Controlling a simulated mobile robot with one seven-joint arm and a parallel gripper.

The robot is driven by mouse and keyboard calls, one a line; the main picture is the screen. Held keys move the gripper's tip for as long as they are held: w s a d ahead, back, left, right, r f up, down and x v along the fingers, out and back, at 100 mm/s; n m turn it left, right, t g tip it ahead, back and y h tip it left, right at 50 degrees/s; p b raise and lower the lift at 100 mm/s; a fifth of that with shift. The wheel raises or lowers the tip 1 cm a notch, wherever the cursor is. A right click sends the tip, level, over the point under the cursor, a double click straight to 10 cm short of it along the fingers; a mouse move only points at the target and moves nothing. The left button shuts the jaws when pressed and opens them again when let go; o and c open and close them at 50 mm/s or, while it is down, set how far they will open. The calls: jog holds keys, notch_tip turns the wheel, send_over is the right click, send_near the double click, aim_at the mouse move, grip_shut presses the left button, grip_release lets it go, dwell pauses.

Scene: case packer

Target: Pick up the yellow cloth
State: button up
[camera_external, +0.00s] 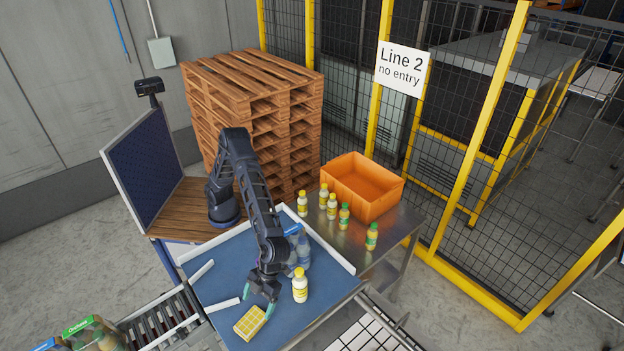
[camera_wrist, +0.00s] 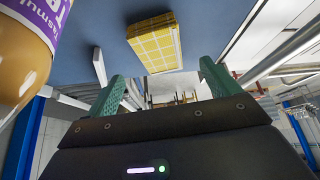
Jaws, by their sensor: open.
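The yellow cloth (camera_external: 250,322) is a flat, folded pad with a pale check pattern. It lies on the blue table surface (camera_external: 226,291) near the front edge. It also shows in the wrist view (camera_wrist: 155,42), ahead of and between the fingers. My gripper (camera_external: 262,292) is low over the table, just behind and to the right of the cloth. In the wrist view my gripper (camera_wrist: 165,86) has its two green fingers spread with nothing between them. I cannot tell the exact height of the fingers above the table.
A yellow-capped bottle (camera_external: 300,286) stands close right of my gripper; a bottle (camera_wrist: 28,50) looms at left in the wrist view. More bottles stand behind my arm and near the orange crate (camera_external: 345,196). White guide rails (camera_external: 328,245) edge the table. A roller conveyor (camera_external: 160,325) lies left.

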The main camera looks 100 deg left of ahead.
aim_at(252, 320)
jog(key=x, duration=0.7)
jog(key=shift+d, duration=0.15)
jog(key=shift+f, duration=0.15)
jog(key=shift+f, duration=0.15)
jog(key=c, duration=1.1)
